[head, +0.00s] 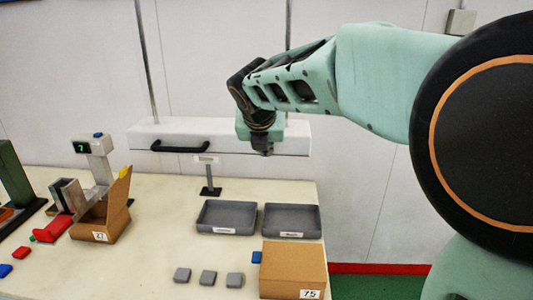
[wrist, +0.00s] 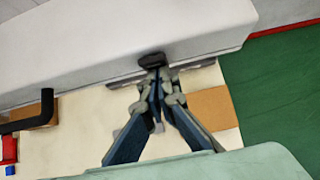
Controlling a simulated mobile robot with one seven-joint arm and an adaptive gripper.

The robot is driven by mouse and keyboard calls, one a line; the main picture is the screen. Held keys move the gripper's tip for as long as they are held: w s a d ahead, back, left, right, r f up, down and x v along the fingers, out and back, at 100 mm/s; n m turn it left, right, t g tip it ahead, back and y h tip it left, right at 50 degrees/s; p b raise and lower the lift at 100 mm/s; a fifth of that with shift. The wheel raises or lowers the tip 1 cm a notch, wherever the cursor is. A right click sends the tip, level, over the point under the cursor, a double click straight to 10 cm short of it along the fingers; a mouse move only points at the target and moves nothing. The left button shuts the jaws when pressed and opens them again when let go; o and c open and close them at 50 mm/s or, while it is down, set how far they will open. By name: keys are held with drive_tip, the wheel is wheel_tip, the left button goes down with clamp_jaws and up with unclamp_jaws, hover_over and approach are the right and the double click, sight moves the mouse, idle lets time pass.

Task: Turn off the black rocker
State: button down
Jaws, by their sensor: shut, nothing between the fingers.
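The black rocker (wrist: 151,60) shows in the wrist view as a small dark block at the lower edge of the front of the white hood (wrist: 110,45). My gripper (wrist: 157,70) is shut and empty, with its fingertips right at the rocker; I cannot tell whether they touch it. In the head view my gripper (head: 262,150) hangs in front of the right part of the white hood (head: 225,135), and the rocker is hidden behind it. The rocker's on or off position cannot be made out.
A black handle (head: 180,147) sticks out of the hood to the left. Below are two grey trays (head: 229,231) (head: 292,235), a closed cardboard box (head: 293,272), several grey blocks and a small stand (head: 210,191). An open box (head: 108,222) stands left. The table ends at right.

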drive_tip(key=shift+w+r+p, duration=0.15)
drive_tip(key=shift+r+p, duration=0.95)
drive_tip(key=shift+r, duration=0.05)
drive_tip(key=shift+f, duration=0.15)
